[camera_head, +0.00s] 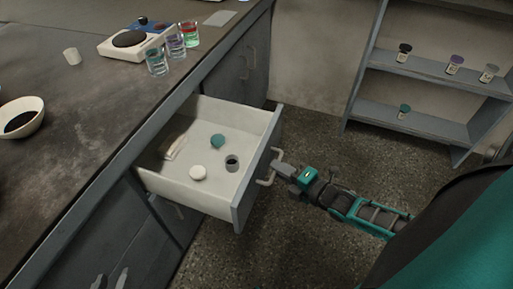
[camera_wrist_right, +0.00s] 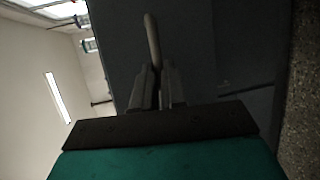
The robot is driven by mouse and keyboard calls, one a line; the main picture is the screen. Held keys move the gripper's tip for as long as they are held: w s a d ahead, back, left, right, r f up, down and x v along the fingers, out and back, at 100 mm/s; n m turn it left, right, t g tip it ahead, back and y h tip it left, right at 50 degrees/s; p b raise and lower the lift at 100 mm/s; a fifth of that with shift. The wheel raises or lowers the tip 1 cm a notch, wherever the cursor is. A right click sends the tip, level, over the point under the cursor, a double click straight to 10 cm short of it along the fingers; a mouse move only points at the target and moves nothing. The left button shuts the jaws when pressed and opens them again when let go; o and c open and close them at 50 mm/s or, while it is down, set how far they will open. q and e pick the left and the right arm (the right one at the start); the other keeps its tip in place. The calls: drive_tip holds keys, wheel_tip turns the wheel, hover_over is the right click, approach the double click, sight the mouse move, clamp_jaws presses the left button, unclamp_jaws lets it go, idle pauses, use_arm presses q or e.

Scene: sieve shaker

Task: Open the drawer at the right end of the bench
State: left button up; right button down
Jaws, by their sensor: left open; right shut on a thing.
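The drawer (camera_head: 255,170) at the right end of the bench (camera_head: 75,140) stands pulled out, its white inside showing. My right gripper (camera_head: 279,166) is shut on the drawer's pale bar handle (camera_head: 266,181) at the front panel. In the right wrist view, the fingers (camera_wrist_right: 158,90) close around the handle (camera_wrist_right: 152,40) against the dark drawer front.
In the drawer lie a white round item (camera_head: 198,172), a teal item (camera_head: 217,140), a dark-topped cup (camera_head: 232,162) and a beige item (camera_head: 174,147). A shelf (camera_head: 430,70) is at the right.

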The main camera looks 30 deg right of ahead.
use_arm(q)
drive_tip(key=shift+r+p, duration=0.3)
drive_tip(key=shift+p, duration=0.15)
use_arm(e)
drive_tip(key=shift+s+d, duration=0.85)
drive_tip(key=shift+s, duration=0.2)
drive_tip(key=shift+s+d, duration=0.8)
drive_tip(key=shift+s, duration=0.25)
use_arm(q)
drive_tip(key=shift+a, duration=0.1)
use_arm(e)
drive_tip(key=c, duration=1.2)
unclamp_jaws()
use_arm(q)
drive_tip(key=shift+s+a, duration=0.1)
drive_tip(key=shift+s, duration=0.05)
drive_tip(key=shift+s+a+r+p, duration=0.1)
drive_tip(key=shift+a+r+p, duration=0.3)
drive_tip(key=shift+p, duration=0.6)
use_arm(e)
drive_tip(key=v, duration=1.3)
